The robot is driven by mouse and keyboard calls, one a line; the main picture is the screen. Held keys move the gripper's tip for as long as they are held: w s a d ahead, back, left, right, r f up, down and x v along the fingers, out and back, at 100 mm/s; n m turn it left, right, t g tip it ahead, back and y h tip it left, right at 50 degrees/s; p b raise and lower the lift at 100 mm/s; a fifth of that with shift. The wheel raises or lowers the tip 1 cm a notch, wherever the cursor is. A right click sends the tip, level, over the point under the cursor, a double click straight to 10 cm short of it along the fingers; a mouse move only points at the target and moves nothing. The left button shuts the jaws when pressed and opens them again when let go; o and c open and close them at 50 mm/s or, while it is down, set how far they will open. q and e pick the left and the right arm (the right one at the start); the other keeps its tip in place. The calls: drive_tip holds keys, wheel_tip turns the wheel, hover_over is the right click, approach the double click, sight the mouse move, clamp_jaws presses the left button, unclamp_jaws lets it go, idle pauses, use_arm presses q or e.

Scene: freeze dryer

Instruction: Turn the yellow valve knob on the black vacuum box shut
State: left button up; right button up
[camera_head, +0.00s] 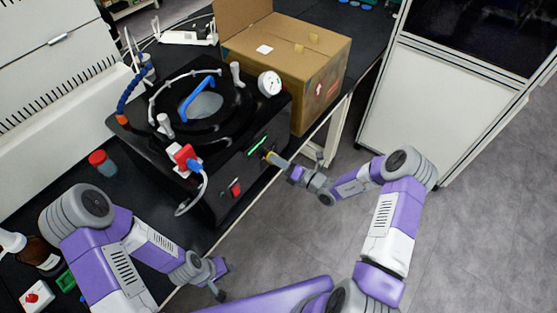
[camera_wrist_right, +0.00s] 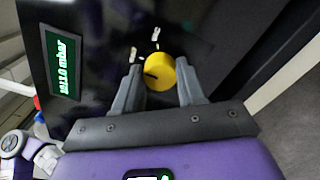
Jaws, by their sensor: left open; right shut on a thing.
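The black vacuum box (camera_head: 225,185) stands on the dark bench in the head view. Its front panel fills much of the right wrist view (camera_wrist_right: 90,60). The round yellow valve knob (camera_wrist_right: 159,71) sits on that panel, with a dark mark on its left side. My right gripper (camera_wrist_right: 160,84) has one finger on each side of the knob and is shut on it. In the head view the right gripper (camera_head: 277,162) reaches the panel from the right and mostly hides the knob. My left gripper (camera_head: 221,280) is open and empty, low in front of the bench, away from the box.
A green display (camera_wrist_right: 65,66) is left of the knob. A red switch (camera_head: 235,188) is on the panel. A round gauge (camera_head: 269,83) and blue handle (camera_head: 197,95) are on top. A cardboard box (camera_head: 300,60) stands behind. Floor (camera_head: 460,240) at right is clear.

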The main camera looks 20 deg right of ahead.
drive_tip(key=o, duration=1.1)
drive_tip(key=shift+c, duration=0.2)
drive_tip(key=shift+s, duration=0.1)
drive_tip(key=v, duration=0.7)
drive_tip(key=shift+s+d, duration=0.15)
drive_tip(key=shift+s, duration=0.05)
